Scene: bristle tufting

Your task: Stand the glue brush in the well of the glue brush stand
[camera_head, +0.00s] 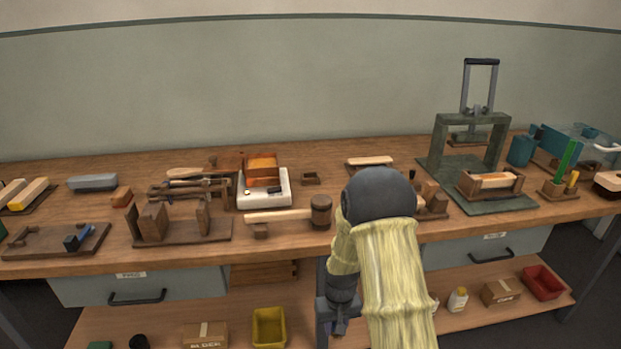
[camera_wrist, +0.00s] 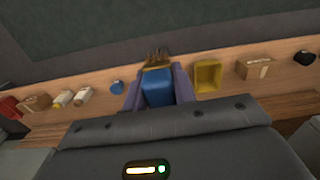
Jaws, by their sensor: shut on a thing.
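My gripper (camera_wrist: 157,92) is shut on the glue brush (camera_wrist: 157,88), whose blue handle sits between the two fingers. Its brown bristles (camera_wrist: 156,56) stick out past the fingertips in the wrist view.
A mallet (camera_head: 290,215) lies near the bench's front edge, and a white tray (camera_head: 280,200) is behind it. A green press (camera_head: 470,130) stands at right. Below, the shelf holds a yellow bin (camera_head: 268,327) and a red bin (camera_head: 543,283). The bench is crowded.

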